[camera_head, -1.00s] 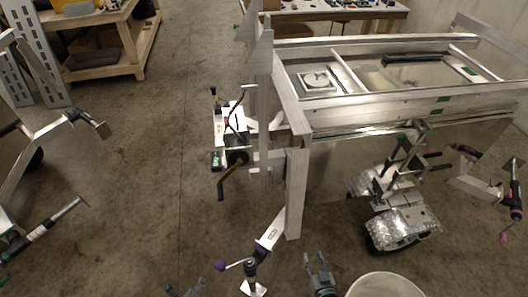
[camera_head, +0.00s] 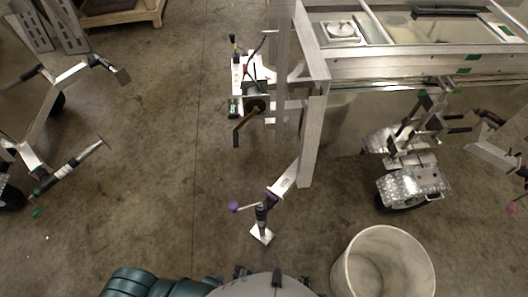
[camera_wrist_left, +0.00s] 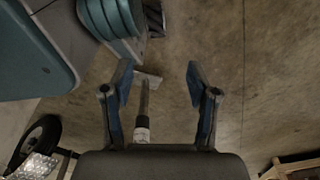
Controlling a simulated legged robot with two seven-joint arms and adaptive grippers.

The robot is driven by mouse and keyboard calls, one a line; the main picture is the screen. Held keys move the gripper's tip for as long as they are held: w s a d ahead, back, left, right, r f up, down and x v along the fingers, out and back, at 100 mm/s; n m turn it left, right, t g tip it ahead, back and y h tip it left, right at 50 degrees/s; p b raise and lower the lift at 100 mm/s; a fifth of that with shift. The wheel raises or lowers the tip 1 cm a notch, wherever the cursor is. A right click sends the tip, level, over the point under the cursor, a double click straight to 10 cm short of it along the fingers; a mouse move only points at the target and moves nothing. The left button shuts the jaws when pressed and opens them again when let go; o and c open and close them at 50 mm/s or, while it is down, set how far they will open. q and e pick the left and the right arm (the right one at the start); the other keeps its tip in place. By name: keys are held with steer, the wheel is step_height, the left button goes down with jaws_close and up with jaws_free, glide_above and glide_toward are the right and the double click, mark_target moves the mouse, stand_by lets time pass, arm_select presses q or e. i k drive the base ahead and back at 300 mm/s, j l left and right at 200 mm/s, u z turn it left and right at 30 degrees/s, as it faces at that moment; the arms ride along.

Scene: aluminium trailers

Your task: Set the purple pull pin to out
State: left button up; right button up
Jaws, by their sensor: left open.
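A jack (camera_head: 262,220) with a square foot plate stands on the floor below the trailer's near corner. It has a purple round knob (camera_head: 233,207) on a side handle, and a purple part (camera_head: 272,194) at its joint with the trailer bracket. I cannot tell which of these is the pull pin, or its setting. My left gripper (camera_wrist_left: 159,72) is open and empty in the left wrist view. A grey post (camera_wrist_left: 143,105) with a pale foot shows beyond its fingers, towards the left one. My right gripper cannot be made out.
The aluminium trailer frame (camera_head: 312,130) rises behind the jack. A white bucket (camera_head: 343,272) stands at the lower right. A wheel with a silver fender (camera_head: 412,186) is at the right. Another trailer frame (camera_head: 45,120) is at the left. Floor between the trailers is clear.

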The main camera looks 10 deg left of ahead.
mark_target(272, 197)
steer(key=k+j, duration=0.2)
steer(key=k, duration=0.3)
steer(key=k+j, duration=0.25)
steer(key=k, duration=0.3)
